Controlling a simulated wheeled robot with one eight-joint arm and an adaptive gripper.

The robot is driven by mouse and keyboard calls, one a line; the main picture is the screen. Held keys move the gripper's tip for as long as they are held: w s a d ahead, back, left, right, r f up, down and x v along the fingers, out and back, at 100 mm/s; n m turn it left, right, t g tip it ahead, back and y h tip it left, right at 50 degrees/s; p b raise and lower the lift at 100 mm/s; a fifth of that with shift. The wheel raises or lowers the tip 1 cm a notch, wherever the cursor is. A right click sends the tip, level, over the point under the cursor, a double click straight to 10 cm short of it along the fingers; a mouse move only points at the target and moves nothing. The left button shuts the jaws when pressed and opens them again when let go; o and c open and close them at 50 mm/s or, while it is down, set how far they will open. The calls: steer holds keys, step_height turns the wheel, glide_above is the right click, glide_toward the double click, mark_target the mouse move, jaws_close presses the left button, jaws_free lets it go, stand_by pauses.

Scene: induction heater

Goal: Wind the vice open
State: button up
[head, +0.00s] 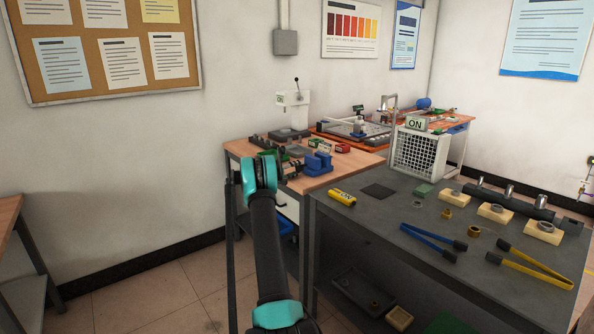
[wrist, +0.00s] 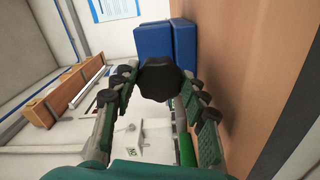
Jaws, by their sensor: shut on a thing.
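The blue vice (head: 318,164) sits near the front edge of the wooden bench. In the wrist view the vice's blue blocks (wrist: 183,48) stand just beyond my gripper. A black lobed knob (wrist: 160,79) faces the wrist camera on the near side of the vice. My gripper (wrist: 157,84) is shut on this knob, with green, black-tipped fingers on both sides of it. In the head view my own arm hides most of the gripper and the knob. The screw behind the knob is hidden.
The wooden bench (head: 350,177) also carries small green and red items left of and behind the vice. A grey table (head: 390,215) at right holds a yellow device (head: 342,197), tongs (head: 432,240) and rings. Floor shows at left.

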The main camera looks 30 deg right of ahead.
steer(key=n, duration=0.4)
steer(key=shift+n, duration=0.3)
steer(key=n, duration=0.3)
steer(key=shift+n, duration=0.4)
steer(key=n, duration=0.3)
steer(key=shift+r, duration=0.1)
steer(key=shift+w+a+n, duration=0.1)
steer(key=shift+n, duration=2)
steer(key=o, duration=1.2)
steer(key=shift+c, duration=0.2)
steer(key=shift+a, duration=0.1)
